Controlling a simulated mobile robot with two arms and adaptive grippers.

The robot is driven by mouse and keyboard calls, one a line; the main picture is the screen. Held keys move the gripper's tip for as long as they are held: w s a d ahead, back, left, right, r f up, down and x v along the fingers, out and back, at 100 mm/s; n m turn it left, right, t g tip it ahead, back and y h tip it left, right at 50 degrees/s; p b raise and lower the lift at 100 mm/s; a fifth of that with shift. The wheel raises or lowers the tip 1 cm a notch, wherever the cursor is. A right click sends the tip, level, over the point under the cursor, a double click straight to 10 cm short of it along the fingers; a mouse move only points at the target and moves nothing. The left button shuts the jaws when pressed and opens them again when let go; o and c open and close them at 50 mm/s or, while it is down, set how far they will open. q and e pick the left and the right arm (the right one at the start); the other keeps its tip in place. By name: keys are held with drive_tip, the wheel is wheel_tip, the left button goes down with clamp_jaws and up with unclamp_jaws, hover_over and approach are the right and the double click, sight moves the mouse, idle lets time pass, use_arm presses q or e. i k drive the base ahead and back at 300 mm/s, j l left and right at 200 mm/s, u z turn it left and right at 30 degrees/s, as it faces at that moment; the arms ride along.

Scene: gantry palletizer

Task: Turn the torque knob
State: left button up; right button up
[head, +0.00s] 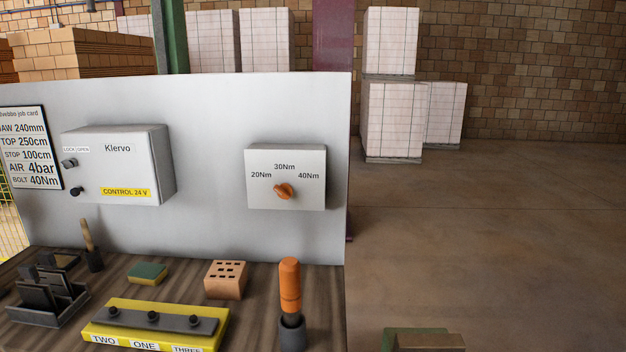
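The orange torque knob (285,191) sits on a light grey box (314,191) on the white panel. Labels above it read 20Nm at left, 30Nm at top and 40Nm at right. The knob looks tilted toward the upper left, nearer the 20Nm side, but it is small and I cannot be sure of its pointer. The job card (30,148) on the panel's left reads BOLT 40Nm. Neither of my grippers is in view.
Left of the knob is the Klervo control box (118,165). On the bench below stand an orange-handled tool (289,285) in a dark holder, a brick (226,279), a sponge (147,272) and a yellow block (155,325). Open floor lies right of the panel.

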sight(284, 190)
drive_tip(key=k+l+z, duration=0.2)
drive_tip(key=z, duration=0.15)
drive_tip(key=k+l+z, duration=0.15)
drive_tip(key=l+z, duration=0.2)
